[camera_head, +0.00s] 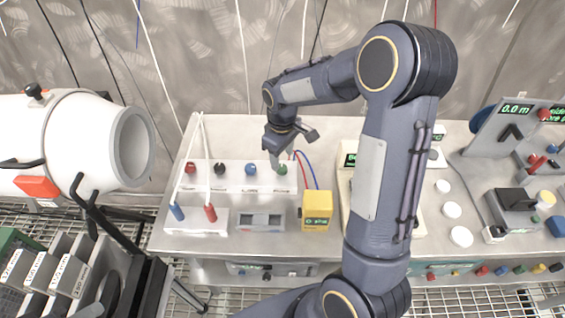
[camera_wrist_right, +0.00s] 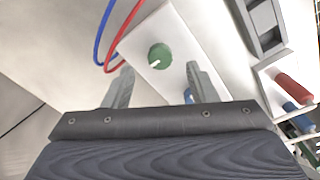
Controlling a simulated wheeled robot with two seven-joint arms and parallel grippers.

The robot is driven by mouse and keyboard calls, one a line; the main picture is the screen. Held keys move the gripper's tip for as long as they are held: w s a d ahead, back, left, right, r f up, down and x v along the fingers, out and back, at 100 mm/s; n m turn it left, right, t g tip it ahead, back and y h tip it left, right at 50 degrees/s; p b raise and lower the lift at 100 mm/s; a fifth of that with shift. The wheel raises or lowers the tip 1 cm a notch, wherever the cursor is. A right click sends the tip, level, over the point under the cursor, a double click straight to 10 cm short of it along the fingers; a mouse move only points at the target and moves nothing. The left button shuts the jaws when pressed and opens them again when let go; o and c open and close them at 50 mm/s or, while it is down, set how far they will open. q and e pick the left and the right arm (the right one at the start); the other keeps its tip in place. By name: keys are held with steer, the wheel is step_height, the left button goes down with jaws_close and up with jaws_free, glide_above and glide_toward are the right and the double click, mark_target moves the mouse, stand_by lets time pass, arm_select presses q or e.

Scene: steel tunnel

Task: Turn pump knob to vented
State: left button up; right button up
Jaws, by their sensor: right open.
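A white panel (camera_head: 235,187) on the steel bench carries a row of knobs: red (camera_head: 190,168), black (camera_head: 220,168), blue (camera_head: 251,169) and green (camera_head: 281,169). The labels under them are too small to read surely, so I cannot tell which is the pump knob. My right gripper (camera_head: 276,158) is at the green knob, at the panel's right end. In the right wrist view the green knob (camera_wrist_right: 160,56), with a pale pointer mark, lies ahead of and between the two open fingers (camera_wrist_right: 160,85), apart from both. My left gripper is not in view.
Red and blue wires (camera_head: 308,165) run beside the panel's right end. A yellow box (camera_head: 316,211), a grey display unit (camera_head: 261,221) and a white block with blue and red plugs (camera_head: 196,222) stand in front. A white cylinder (camera_head: 85,142) is at left.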

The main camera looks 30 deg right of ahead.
mark_target(282, 168)
steer(key=shift+r, duration=1.65)
steer(key=s+a+r+m+t+y, duration=0.2)
steer(key=s+a+r+m, duration=0.1)
steer(key=s, duration=0.8)
steer(key=s+a+r+m+t+y, duration=0.1)
steer(key=s+a+r+m+t, duration=0.2)
steer(key=s, duration=0.8)
step_height(282, 168, up, 2)
steer(key=shift+s+a+r+m+t+y, duration=0.2)
steer(key=shift+a+m+t+y, duration=0.15)
steer(key=shift+a, duration=0.45)
